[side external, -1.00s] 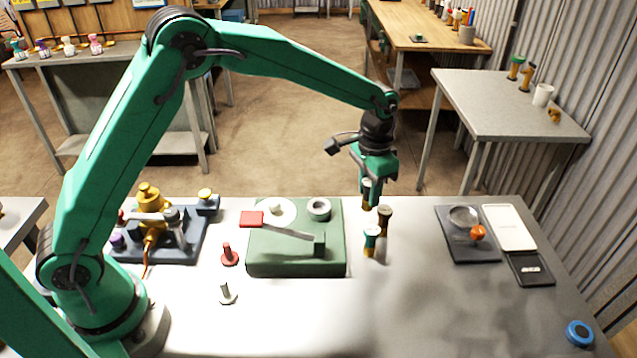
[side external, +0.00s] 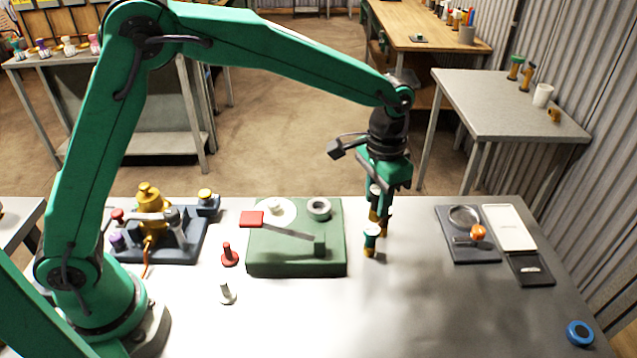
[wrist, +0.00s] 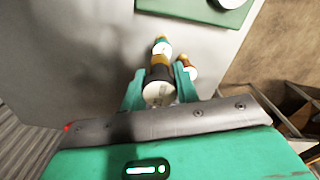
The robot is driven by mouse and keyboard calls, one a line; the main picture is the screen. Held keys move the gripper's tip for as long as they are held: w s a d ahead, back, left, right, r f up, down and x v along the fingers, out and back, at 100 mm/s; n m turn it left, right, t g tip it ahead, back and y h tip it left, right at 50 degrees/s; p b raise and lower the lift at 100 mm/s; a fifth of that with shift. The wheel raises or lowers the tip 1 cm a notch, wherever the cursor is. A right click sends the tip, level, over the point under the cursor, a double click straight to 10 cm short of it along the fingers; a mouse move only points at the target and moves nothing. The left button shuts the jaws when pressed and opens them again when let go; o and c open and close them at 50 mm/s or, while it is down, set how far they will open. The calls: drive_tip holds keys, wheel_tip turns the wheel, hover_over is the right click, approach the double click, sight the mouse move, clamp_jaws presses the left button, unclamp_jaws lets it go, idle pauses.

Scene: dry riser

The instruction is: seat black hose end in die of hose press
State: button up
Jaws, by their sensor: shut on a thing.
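My gripper (side external: 380,196) is low over the right half of the bench. Its jaws are shut on the black hose end (wrist: 158,76), which has a pale round end face and a gold band in the wrist view. The hose end is roughly upright, near two other fittings; whether it touches the bench or them is unclear. The hose press seems to be the green block (side external: 265,262) to the left of my gripper. It has a lever with a red grip (side external: 251,219), a white disc and a grey ring (side external: 319,208), which looks like the die. The ring's opening shows no fitting in it.
A green-and-white fitting (side external: 371,238) stands just in front of my gripper, and a brown one (side external: 387,220) stands close beside it. A red peg (side external: 229,256) and a white peg (side external: 227,294) stand left of the press. A dark scale-like tray (side external: 455,252) lies right.

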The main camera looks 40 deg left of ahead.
drive_tip(key=shift+r, duration=0.1)
drive_tip(key=s+a+r, duration=0.5)
drive_tip(key=s, duration=0.4)
drive_tip(key=shift+n, duration=0.4)
drive_tip(key=w+a+f, duration=0.2)
drive_tip(key=a, duration=0.1)
drive_tip(key=w+a+f, duration=0.5)
drive_tip(key=a, duration=0.1)
drive_tip(key=shift+w+f, duration=0.2)
drive_tip(key=shift+w, duration=0.2)
drive_tip(key=shift+d, duration=0.1)
drive_tip(key=shift+f, duration=2)
drive_tip(key=shift+f, duration=0.1)
drive_tip(key=o, duration=1.1)
